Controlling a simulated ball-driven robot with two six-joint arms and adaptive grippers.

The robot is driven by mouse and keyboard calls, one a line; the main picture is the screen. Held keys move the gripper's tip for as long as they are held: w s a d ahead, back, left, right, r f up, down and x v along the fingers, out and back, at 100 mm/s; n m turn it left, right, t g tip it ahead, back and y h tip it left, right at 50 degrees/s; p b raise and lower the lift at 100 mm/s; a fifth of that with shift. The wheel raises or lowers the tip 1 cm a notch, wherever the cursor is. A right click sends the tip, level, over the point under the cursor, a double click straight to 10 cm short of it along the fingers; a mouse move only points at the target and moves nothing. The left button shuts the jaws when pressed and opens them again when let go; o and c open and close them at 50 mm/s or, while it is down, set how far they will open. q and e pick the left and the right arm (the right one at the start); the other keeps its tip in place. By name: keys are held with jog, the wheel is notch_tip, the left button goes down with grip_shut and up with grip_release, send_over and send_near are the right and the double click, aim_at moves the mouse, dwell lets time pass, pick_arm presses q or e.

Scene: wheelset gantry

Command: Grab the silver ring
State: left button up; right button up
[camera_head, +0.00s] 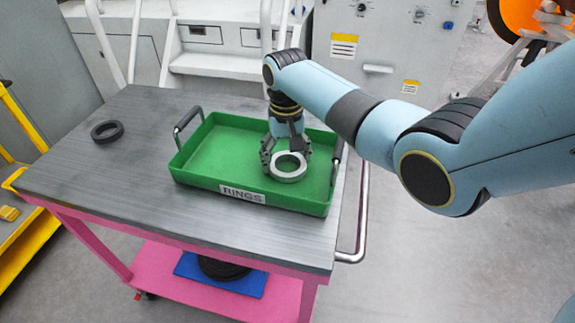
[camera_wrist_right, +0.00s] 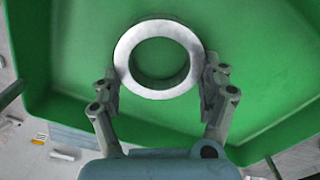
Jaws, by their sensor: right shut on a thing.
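The silver ring (camera_head: 288,174) is in the right part of the green tray (camera_head: 206,181) labelled RINGS. My right gripper (camera_head: 284,157) reaches down into the tray and is shut on the ring, with one finger on each side of its outside. In the right wrist view the ring (camera_wrist_right: 128,62) sits between the two fingertips (camera_wrist_right: 159,84), over the green tray floor (camera_wrist_right: 240,50). Whether the ring touches the tray floor is hard to tell. My left gripper is not in view.
A dark ring (camera_head: 107,131) lies on the grey cart top (camera_head: 90,175), left of the tray. The tray has raised handles (camera_head: 187,119) at both ends. A lower pink shelf (camera_head: 165,272) holds a dark round thing on a blue mat. A yellow frame (camera_head: 30,235) stands at the left.

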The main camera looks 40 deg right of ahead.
jog(key=c, duration=0.3)
jog(key=shift+r, duration=0.1)
